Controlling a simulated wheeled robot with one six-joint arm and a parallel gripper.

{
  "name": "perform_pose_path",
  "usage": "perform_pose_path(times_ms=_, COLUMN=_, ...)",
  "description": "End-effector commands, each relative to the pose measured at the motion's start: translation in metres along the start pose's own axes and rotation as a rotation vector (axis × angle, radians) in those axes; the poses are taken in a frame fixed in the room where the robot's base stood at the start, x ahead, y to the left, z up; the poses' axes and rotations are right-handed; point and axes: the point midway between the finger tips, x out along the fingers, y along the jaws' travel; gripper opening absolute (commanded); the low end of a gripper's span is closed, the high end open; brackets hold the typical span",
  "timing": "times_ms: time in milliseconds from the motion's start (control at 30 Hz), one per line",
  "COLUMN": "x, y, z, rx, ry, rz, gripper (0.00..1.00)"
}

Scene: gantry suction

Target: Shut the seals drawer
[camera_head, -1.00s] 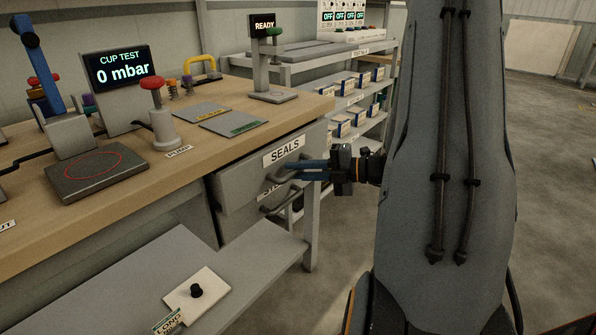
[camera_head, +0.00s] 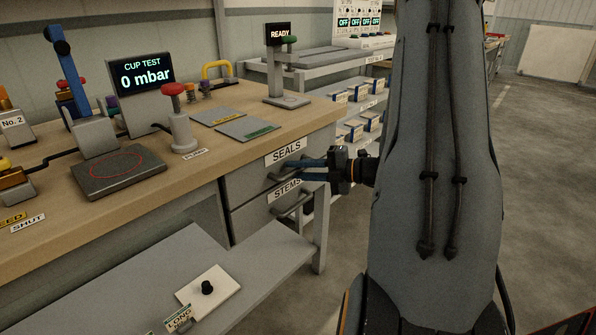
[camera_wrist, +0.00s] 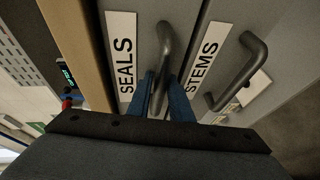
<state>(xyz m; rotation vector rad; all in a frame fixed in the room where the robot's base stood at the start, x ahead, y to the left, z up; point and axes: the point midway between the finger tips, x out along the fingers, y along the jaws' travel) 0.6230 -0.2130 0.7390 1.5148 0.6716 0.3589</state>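The seals drawer (camera_head: 246,186) is the upper grey drawer under the right end of the wooden workbench, with a white SEALS label. Its front looks about level with the stems drawer (camera_head: 247,218) below it. In the wrist view, the seals label (camera_wrist: 122,55) is left of the dark bar handle (camera_wrist: 165,45). My gripper (camera_head: 289,170) reaches the handle from the right. Its blue fingers (camera_wrist: 160,92) lie on both sides of the bar and appear closed on it. The fingers partly hide the handle in the head view.
The stems handle (camera_wrist: 240,72) sits close to the right of my fingers in the wrist view. A lower grey shelf (camera_head: 245,262) juts out below the drawers. A rack (camera_head: 385,100) with small boxes stands behind. Open floor lies to the right.

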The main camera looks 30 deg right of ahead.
Motion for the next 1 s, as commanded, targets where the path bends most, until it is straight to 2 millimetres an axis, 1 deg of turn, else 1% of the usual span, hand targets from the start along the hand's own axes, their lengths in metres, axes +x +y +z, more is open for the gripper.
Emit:
perform_pose_path(times_ms=67, x=0.001, y=0.001, z=-0.001, rx=-0.002, ry=0.003, rz=0.001, gripper=0.22)
perform_pose_path(times_ms=167, x=-0.003, y=0.001, z=0.0, rx=-0.001, ry=0.002, rz=0.002, gripper=0.22)
perform_pose_path(times_ms=267, x=-0.016, y=0.001, z=0.0, rx=-0.001, ry=-0.001, rz=0.002, gripper=0.22)
perform_pose_path(times_ms=400, x=-0.042, y=0.001, z=0.002, rx=0.0, ry=-0.006, rz=0.002, gripper=0.22)
perform_pose_path(times_ms=500, x=-0.058, y=0.001, z=0.002, rx=0.001, ry=-0.006, rz=0.001, gripper=0.22)
perform_pose_path(times_ms=600, x=-0.07, y=0.001, z=0.002, rx=0.001, ry=-0.005, rz=0.002, gripper=0.22)
perform_pose_path(times_ms=767, x=-0.079, y=0.0, z=0.001, rx=0.001, ry=-0.003, rz=0.001, gripper=0.22)
perform_pose_path(times_ms=1000, x=-0.079, y=0.0, z=0.0, rx=0.0, ry=-0.001, rz=0.001, gripper=0.22)
